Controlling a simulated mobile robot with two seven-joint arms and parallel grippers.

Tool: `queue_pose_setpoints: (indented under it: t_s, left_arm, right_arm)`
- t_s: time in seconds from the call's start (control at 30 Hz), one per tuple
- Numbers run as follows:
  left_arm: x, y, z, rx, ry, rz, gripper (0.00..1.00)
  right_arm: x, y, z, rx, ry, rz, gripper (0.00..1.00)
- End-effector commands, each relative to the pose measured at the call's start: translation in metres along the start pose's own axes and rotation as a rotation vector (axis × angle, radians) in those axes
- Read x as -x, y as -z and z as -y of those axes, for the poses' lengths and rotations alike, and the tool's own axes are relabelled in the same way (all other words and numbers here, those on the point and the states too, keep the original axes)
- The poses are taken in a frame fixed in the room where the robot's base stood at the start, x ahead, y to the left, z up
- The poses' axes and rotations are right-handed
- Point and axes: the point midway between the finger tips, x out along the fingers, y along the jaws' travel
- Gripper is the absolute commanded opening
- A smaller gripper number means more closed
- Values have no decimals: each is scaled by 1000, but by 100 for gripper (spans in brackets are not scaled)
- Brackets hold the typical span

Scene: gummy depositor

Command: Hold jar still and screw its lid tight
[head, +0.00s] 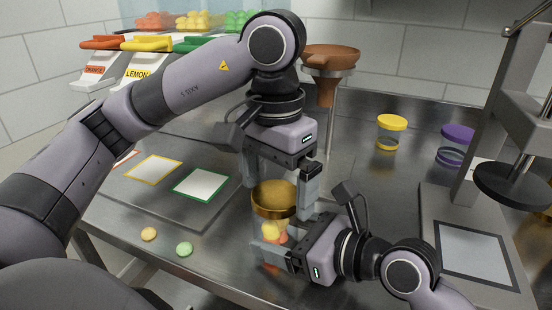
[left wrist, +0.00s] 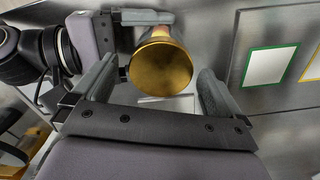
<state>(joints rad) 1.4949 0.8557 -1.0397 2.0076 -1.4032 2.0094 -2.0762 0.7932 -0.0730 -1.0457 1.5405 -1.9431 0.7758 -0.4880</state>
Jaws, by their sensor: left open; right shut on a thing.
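A clear jar (head: 271,231) with yellow and orange gummies inside stands on the steel table at the front. A gold lid (head: 274,198) sits on its top; I cannot tell how tightly it is seated. My right gripper (head: 284,245) is shut on the jar's lower body from the right. My left gripper (head: 277,185) is above, pointing down, with its fingers apart on either side of the lid. In the left wrist view the gold lid (left wrist: 161,67) lies between the two open fingers (left wrist: 157,90), with gaps showing on both sides.
A yellow-lidded jar (head: 390,132) and a purple-lidded jar (head: 454,147) stand at the back right. A press (head: 515,180) is at the right. Two loose gummies (head: 149,234) lie at the front left. Coloured-framed pads (head: 202,185) and dispensers (head: 140,65) are left and behind.

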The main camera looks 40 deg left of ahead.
Motion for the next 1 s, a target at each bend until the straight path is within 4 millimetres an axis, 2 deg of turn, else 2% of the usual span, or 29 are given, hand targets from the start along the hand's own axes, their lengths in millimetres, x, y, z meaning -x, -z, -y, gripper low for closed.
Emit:
queue_pose_setpoints:
  t_s: [0.17,0.8,1.0]
  left_arm:
    - [15,1,0,2,1,-4,100]
    - [92,0,0,1,1,-4,100]
    - [109,0,0,-1,1,-2,100]
  right_arm:
    - [0,0,0,0,0,-1,0]
    - [0,1,0,-1,0,-1,0]
    - [0,1,0,0,0,-1,0]
